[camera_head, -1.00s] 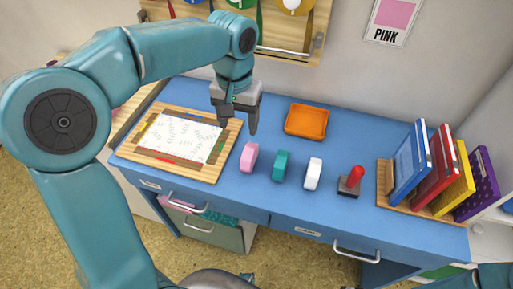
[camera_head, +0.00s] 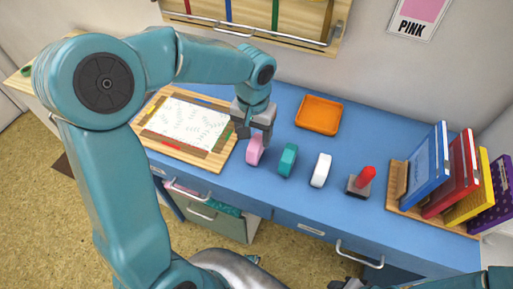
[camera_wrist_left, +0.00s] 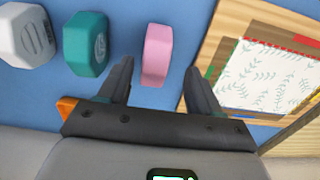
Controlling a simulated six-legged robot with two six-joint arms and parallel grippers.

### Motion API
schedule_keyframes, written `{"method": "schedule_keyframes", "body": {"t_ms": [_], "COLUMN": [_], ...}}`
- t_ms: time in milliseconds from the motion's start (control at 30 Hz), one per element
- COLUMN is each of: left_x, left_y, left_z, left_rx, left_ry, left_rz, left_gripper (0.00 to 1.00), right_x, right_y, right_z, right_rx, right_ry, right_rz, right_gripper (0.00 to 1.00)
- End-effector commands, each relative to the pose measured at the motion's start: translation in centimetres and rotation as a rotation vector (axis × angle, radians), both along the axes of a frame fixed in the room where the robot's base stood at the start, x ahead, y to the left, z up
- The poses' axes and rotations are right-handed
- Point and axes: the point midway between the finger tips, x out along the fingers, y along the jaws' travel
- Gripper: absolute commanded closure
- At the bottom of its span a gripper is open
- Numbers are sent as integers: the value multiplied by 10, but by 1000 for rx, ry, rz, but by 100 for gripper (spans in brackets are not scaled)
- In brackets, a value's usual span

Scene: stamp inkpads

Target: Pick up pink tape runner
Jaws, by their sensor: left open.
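The pink tape runner (camera_head: 254,149) stands on the blue desk, to the right of the wooden board. My left gripper (camera_head: 255,136) is open directly above and behind it in the head view, hiding its upper part. In the left wrist view the pink tape runner (camera_wrist_left: 157,54) lies beyond and between the two open fingers (camera_wrist_left: 158,85), closer to the left finger. The jaws hold nothing. My right gripper is not clearly in view.
A teal tape runner (camera_head: 287,160) stands close to the right of the pink one, then a white one (camera_head: 321,170) and a red-handled stamp (camera_head: 362,180). An orange tray (camera_head: 319,115) lies behind. The wooden board (camera_head: 168,151) with a patterned sheet is at left.

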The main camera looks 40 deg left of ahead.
Motion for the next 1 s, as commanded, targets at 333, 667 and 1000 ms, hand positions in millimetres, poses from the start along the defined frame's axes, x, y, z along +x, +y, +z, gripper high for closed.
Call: {"method": "schedule_keyframes", "body": {"t_ms": [333,667,1000], "left_x": [5,6,6], "left_y": [-4,-4,-4], "left_z": [-48,-53,-53], "left_rx": [0,0,0], "left_ry": [3,-1,-1], "left_rz": [-2,-1,-1], "left_gripper": [36,43,94], "right_x": [0,0,0], "right_y": [0,0,0], "right_z": [-3,-3,-3], "right_rx": [0,0,0], "right_ry": [0,0,0], "right_rz": [0,0,0], "right_gripper": [57,57,57]}}
